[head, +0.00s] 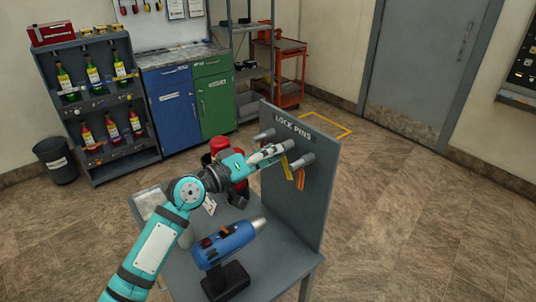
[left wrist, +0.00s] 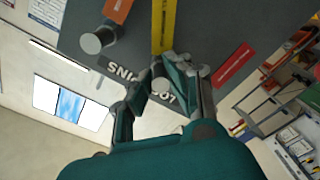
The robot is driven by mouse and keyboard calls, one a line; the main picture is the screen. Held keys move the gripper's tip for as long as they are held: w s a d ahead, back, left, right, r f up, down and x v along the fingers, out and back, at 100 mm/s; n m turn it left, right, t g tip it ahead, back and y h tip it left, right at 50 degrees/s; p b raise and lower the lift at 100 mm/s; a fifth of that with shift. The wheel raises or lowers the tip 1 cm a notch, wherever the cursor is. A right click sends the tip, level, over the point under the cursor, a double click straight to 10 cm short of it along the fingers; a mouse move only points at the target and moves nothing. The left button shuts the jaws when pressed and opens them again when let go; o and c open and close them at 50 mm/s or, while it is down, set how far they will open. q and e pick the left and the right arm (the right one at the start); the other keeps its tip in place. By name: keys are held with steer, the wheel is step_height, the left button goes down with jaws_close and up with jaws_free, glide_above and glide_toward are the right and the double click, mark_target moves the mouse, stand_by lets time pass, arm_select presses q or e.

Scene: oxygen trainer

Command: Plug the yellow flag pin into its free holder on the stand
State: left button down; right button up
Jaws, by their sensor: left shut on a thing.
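The stand is a grey upright panel (head: 320,140) marked LOCK PINS, with grey cylindrical holders on its face. My left gripper (head: 272,153) is shut on the yellow flag pin, at the panel's middle holder. The pin's yellow flag (head: 287,168) hangs below the fingertips; it also shows in the left wrist view (left wrist: 163,25). I cannot tell whether the pin's tip is inside the holder. An orange flag (head: 300,178) hangs at the right holder (head: 303,160). A red flag (left wrist: 233,65) shows on the other side in the left wrist view. My right gripper is not in view.
A blue tool (head: 228,240) on a black base stands on the grey table below my arm. A red object (head: 220,145) stands behind my wrist. A shelf of bottles (head: 95,90) and blue and green cabinets (head: 170,105) stand at the back. The floor at right is clear.

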arm_select(q)
steer(key=shift+w+d+r, duration=0.1)
steer(key=shift+d, duration=0.05)
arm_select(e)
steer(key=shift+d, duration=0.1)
arm_select(q)
steer(key=c, duration=1.2)
jaws_free()
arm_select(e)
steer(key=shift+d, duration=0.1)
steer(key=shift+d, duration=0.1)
arm_select(q)
steer(key=v, duration=1.2)
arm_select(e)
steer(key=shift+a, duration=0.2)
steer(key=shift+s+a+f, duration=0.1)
